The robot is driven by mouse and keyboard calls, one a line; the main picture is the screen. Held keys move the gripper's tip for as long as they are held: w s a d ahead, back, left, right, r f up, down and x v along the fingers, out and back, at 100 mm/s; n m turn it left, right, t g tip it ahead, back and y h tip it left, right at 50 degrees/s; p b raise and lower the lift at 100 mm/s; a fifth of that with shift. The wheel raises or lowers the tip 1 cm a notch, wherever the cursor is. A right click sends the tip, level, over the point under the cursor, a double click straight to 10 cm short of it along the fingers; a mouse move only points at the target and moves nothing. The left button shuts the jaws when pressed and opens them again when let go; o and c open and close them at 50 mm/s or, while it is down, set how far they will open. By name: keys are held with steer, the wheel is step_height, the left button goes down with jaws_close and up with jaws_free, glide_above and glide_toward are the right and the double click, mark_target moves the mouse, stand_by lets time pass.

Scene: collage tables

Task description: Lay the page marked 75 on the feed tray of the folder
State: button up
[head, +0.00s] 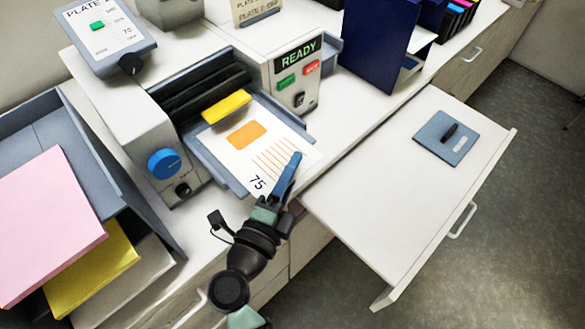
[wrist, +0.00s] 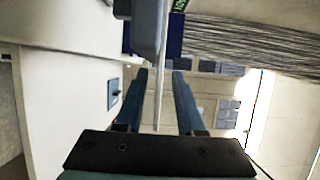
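The page marked 75 (head: 243,160) is white with an orange block and orange lines. In the head view it lies over the feed tray (head: 211,168) of the folder (head: 133,133), its far edge near the yellow bar (head: 226,106). Whether it rests flat everywhere I cannot tell. My gripper (head: 292,164) is at the page's near right edge, one blue finger overlapping it. In the wrist view the fingers of my gripper (wrist: 159,75) stand apart, with the page (wrist: 157,105) seen edge-on as a thin strip between them and gaps on both sides.
A READY control panel (head: 298,55) stands right of the tray. A pulled-out drawer or leaf (head: 400,190) holds a blue-grey plate with a dark handle (head: 445,139). Trays with pink (head: 45,225) and yellow (head: 95,268) sheets stand at left. A dark blue upright panel (head: 376,40) is behind.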

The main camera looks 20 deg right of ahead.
steer(key=b+v, duration=0.3)
steer(key=v, duration=1)
steer(key=shift+w+r, duration=0.1)
